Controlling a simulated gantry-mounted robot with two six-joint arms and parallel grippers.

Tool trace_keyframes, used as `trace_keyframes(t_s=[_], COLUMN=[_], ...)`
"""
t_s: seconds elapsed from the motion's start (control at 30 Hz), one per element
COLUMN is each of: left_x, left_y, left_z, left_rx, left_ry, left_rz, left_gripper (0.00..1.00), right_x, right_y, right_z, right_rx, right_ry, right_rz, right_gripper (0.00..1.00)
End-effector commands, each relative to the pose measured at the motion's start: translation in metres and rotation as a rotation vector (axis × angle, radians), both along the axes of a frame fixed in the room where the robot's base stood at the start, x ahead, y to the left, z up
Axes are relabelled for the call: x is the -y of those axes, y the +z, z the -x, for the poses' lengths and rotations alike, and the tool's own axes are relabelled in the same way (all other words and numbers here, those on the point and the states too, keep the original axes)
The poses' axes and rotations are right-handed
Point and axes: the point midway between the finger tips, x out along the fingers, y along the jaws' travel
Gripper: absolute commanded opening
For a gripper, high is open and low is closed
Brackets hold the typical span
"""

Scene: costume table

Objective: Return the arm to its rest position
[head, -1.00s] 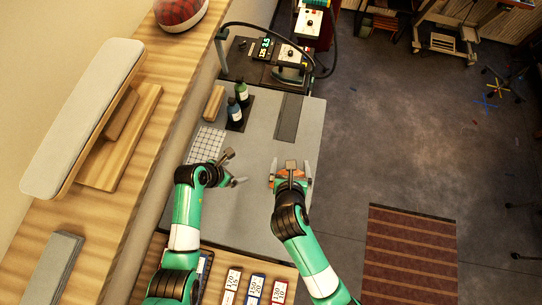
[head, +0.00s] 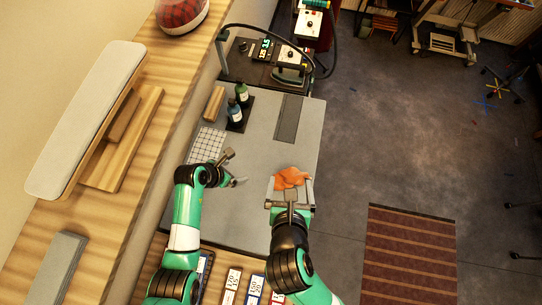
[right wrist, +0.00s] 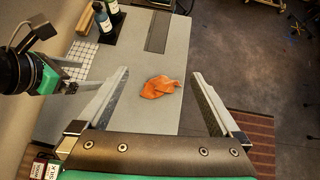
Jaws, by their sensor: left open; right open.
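My right gripper (head: 291,186) is open at the right edge of the grey table top (head: 262,140). An orange crumpled cloth (head: 292,178) lies on the table just past its fingertips. In the right wrist view the cloth (right wrist: 161,87) lies between and beyond the spread fingers (right wrist: 168,92), and nothing is held. My left gripper (head: 238,168) is open and empty over the table to the left, near the white grid pad. Part of my left arm also shows at the left of the right wrist view.
Two bottles (head: 238,103) stand on a dark tray near a wooden block (head: 214,102). A dark grey strip (head: 287,118) lies on the table. A control unit (head: 265,58) stands at the back. Labelled boxes (head: 254,285) lie at the front. A wooden shelf runs along the left.

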Motion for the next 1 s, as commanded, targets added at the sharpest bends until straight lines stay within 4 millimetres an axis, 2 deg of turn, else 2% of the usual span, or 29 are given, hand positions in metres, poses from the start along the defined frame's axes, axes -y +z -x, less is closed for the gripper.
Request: trace_keyframes(t_s=[0.1,0.27,0.63,0.73,0.8,0.87,0.97,1.0], left_x=[0.0,0.0,0.0,0.001,0.002,0.008,0.038,0.05], left_y=[0.0,0.0,0.0,0.006,0.025,0.059,0.131,0.163], left_z=[0.0,0.0,0.0,-0.006,-0.023,-0.046,-0.079,-0.09], left_rx=[0.0,0.0,0.0,0.013,0.053,0.134,0.301,0.377], left_ry=[0.0,0.0,0.0,-0.001,-0.002,-0.007,-0.032,-0.039], left_rz=[0.0,0.0,0.0,0.0,0.002,0.028,0.175,0.246], left_gripper=[1.0,1.0,1.0,1.0,1.0,1.0,1.0,1.0], right_x=[-0.003,-0.003,-0.001,0.013,0.029,0.052,0.103,0.123], right_y=[0.014,0.02,0.02,0.027,0.048,0.073,0.125,0.149], right_z=[0.015,0.023,0.022,0.011,-0.01,-0.03,-0.054,-0.061], right_rx=[0.002,0.0,0.0,0.014,0.057,0.117,0.279,0.36], right_ry=[0.003,0.0,-0.004,-0.054,-0.125,-0.208,-0.379,-0.438], right_rz=[-0.001,0.001,0.001,-0.012,-0.048,-0.077,-0.068,-0.053], right_gripper=[1.0,1.0,1.0,1.0,1.0,1.0,1.0,1.0])
